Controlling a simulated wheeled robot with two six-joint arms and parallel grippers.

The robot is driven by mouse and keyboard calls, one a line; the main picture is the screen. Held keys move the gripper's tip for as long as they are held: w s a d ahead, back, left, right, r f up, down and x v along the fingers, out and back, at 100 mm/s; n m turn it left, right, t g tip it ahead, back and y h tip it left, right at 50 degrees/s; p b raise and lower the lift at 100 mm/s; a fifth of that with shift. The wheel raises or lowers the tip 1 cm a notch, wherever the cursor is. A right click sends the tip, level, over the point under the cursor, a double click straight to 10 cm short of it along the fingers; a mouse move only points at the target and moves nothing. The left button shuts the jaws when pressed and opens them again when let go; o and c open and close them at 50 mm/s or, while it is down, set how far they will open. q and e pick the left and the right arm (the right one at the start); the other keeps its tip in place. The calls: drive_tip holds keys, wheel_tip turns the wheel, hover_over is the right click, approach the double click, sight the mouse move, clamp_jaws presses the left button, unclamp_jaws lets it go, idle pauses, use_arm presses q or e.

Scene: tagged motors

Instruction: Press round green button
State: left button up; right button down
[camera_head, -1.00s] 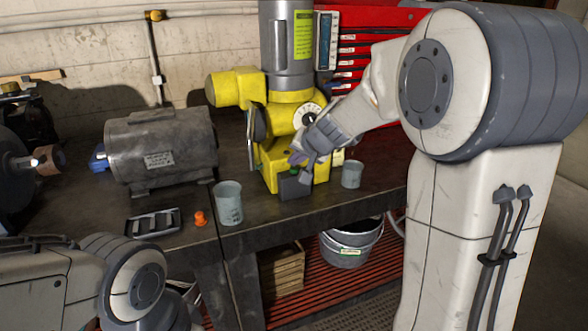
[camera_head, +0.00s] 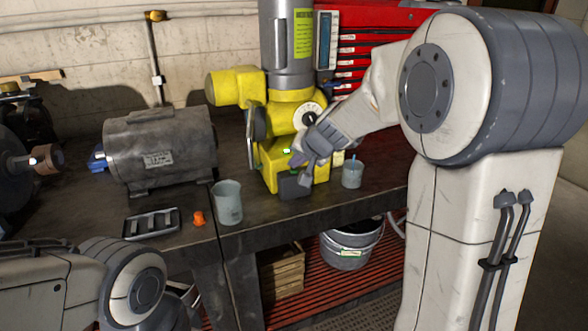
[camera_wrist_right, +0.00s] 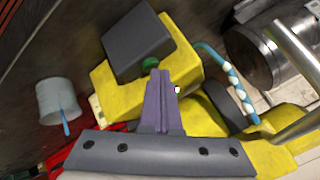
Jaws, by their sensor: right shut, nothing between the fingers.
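The round green button (camera_wrist_right: 150,63) is on the yellow machine (camera_wrist_right: 190,45), beside its dark grey block, in the right wrist view. My right gripper (camera_head: 297,161) is shut and empty over the front of the machine (camera_head: 295,120) in the head view. In the right wrist view its purple fingers (camera_wrist_right: 158,75) point at the button and their tips cover part of its edge. Whether they touch it is unclear. A small lit green lamp (camera_head: 286,151) shows on the machine near my gripper. My left arm shows at lower left; its gripper is out of view.
A grey motor (camera_head: 160,147) stands on the dark bench left of the machine. A grey cup (camera_head: 228,203), an orange piece (camera_head: 199,218) and a metal tray (camera_head: 151,223) are near the front edge. Another cup (camera_head: 352,175) stands to the right.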

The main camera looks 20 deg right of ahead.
sight(295, 174)
idle(0.3)
drive_tip(key=shift+r+p, duration=0.75)
drive_tip(key=shift+r, duration=0.1)
wheel_tip(295, 174, up, 5)
drive_tip(key=p, duration=0.4)
